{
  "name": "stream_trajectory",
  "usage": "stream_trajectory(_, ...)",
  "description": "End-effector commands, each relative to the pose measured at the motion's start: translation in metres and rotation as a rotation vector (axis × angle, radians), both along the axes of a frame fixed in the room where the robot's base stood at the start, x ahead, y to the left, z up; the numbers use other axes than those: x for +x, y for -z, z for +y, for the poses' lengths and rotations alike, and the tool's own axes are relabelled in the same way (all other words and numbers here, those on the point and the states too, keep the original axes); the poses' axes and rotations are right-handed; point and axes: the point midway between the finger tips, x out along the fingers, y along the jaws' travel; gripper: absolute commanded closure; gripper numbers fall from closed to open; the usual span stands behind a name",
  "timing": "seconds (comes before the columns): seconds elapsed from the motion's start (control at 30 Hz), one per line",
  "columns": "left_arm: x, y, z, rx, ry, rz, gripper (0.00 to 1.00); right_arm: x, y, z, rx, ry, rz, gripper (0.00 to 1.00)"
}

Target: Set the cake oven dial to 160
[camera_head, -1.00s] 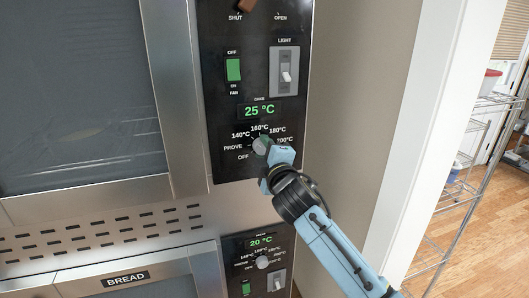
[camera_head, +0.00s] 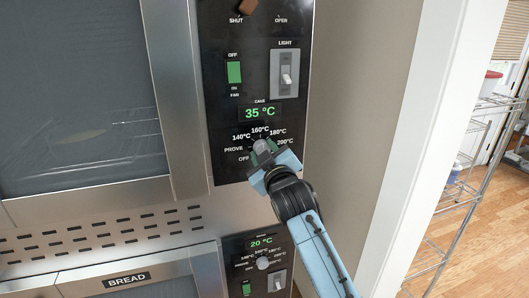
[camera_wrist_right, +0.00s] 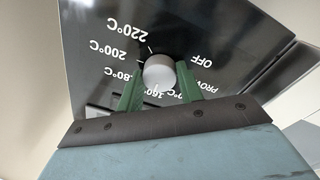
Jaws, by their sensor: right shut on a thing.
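The cake oven dial (camera_head: 261,146) is a grey round knob on the black control panel, ringed by marks from OFF and PROVE up to 200°C in the head view. The cake display (camera_head: 260,113) above it reads 35 °C in green. My right gripper (camera_head: 262,155) is shut on the dial. In the right wrist view, its green fingers (camera_wrist_right: 159,85) stand on both sides of the dial (camera_wrist_right: 159,72), and marks up to 220°C show. The dial's pointer is hard to make out, partly hidden by the fingers. My left gripper is not in view.
A green fan switch (camera_head: 234,71) and a light switch (camera_head: 286,72) sit above the dial. The bread oven's dial (camera_head: 263,263) sits below, with its display at 20 °C. A wire shelf (camera_head: 470,160) stands to the right beyond a white door frame.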

Motion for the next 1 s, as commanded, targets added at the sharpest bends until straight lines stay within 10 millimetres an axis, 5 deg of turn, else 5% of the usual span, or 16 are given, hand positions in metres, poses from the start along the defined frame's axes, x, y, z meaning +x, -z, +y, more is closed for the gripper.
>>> stream_trajectory(0.57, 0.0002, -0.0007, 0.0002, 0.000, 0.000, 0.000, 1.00, 0.0000, 0.0002, 0.0001, 0.032, 0.000, 0.011, 0.86)
stream_trajectory(0.6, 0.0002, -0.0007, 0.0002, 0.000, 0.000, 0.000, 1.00, 0.0000, 0.0002, 0.0001, 0.032, 0.000, 0.011, 0.61)
stream_trajectory(0.73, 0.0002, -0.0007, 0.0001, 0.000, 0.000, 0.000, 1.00, 0.0000, 0.0001, 0.0000, 0.032, 0.001, 0.010, 0.44)
stream_trajectory(1.0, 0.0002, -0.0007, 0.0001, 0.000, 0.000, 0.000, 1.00, -0.0001, 0.0000, 0.0000, 0.031, 0.001, 0.010, 0.42)
